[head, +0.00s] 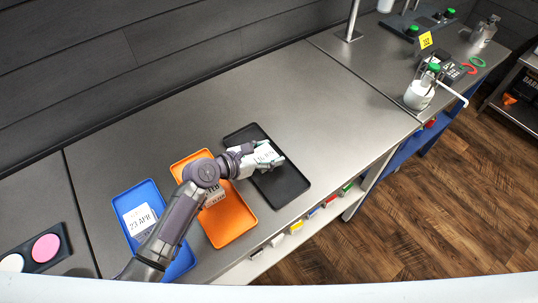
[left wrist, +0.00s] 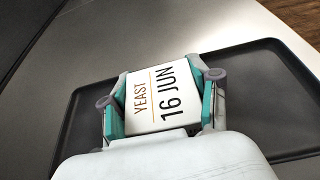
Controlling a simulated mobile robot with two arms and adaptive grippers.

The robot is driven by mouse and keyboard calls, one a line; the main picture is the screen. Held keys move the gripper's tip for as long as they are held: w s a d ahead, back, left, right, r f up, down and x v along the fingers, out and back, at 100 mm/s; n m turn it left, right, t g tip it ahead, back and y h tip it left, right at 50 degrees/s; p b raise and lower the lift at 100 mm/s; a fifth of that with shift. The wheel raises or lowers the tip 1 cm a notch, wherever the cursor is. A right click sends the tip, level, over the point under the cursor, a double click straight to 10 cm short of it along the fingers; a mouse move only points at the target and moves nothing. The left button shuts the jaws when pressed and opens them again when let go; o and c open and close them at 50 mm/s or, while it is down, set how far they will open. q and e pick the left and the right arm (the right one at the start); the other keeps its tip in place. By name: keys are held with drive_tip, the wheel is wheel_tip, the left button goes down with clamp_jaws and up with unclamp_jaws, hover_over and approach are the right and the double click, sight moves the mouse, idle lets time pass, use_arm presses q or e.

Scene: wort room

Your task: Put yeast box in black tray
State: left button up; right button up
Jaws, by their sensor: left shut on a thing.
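The yeast box (head: 265,154) is white, and its label reads "YEAST 16 JUN" in the left wrist view (left wrist: 158,95). My left gripper (head: 262,160) is shut on the box, with a teal-padded finger on each side of it in the left wrist view (left wrist: 161,98). The black tray (head: 291,186) lies flat on the grey counter, and the box is over it. The tray also shows behind the box in the left wrist view (left wrist: 262,75). I cannot tell whether the box touches the tray floor. My right gripper is not in view.
An orange tray (head: 228,226) lies just left of the black tray, partly under my left arm. A blue tray (head: 180,264) holding a "23 APR" packet (head: 139,221) is further left. A white-filled bottle (head: 420,92) stands at the right. The counter behind the trays is clear.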

use_arm(q)
drive_tip(key=shift+f, duration=0.1)
drive_tip(key=o, duration=1.2)
drive_tip(key=shift+s+a+r, duration=0.1)
drive_tip(key=shift+r, duration=0.1)
drive_tip(key=v, duration=1.1)
drive_tip(key=shift+s+a+r+b, duration=0.2)
drive_tip(key=shift+s+a+b, duration=0.05)
drive_tip(key=shift+a+b, duration=0.1)
drive_tip(key=shift+d+f, duration=0.1)
